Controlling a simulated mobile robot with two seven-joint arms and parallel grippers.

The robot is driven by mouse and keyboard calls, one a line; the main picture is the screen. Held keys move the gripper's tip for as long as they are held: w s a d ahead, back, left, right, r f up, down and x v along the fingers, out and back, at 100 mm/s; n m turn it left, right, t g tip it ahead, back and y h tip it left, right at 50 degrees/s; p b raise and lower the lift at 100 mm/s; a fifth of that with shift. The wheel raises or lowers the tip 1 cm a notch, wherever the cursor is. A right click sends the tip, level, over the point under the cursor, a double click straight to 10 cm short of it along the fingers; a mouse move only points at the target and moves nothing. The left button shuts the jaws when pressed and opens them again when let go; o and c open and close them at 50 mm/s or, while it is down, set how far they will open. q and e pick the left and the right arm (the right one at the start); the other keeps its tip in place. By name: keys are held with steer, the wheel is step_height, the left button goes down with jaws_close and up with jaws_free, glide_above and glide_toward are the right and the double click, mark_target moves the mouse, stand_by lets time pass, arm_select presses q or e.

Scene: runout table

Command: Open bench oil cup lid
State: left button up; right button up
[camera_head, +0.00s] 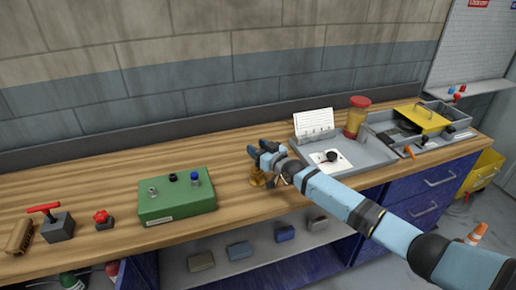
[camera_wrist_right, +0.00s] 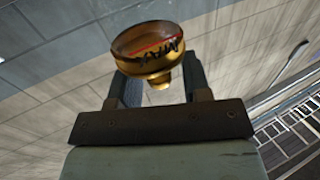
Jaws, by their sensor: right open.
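The brass bench oil cup (camera_head: 257,179) stands on the wooden bench near its front edge, right of the green box. My right gripper (camera_head: 262,150) is over it and hides much of it. In the right wrist view the cup (camera_wrist_right: 150,62) shows a round rim, a red line and black lettering, with a narrower neck. The right gripper (camera_wrist_right: 161,80) is open, with one finger on each side of that neck; I cannot tell whether they touch. I cannot make out the lid clearly. My left gripper is out of view.
The green box (camera_head: 176,198) with several knobs stands to the left, then a red valve knob (camera_head: 102,219) and a red-handled block (camera_head: 57,225). A grey tray (camera_head: 375,155) with papers lies to the right, beside a red-capped jar (camera_head: 356,117). Bare bench lies behind the cup.

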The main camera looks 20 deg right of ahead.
jaws_close()
steer(key=shift+r, duration=0.1)
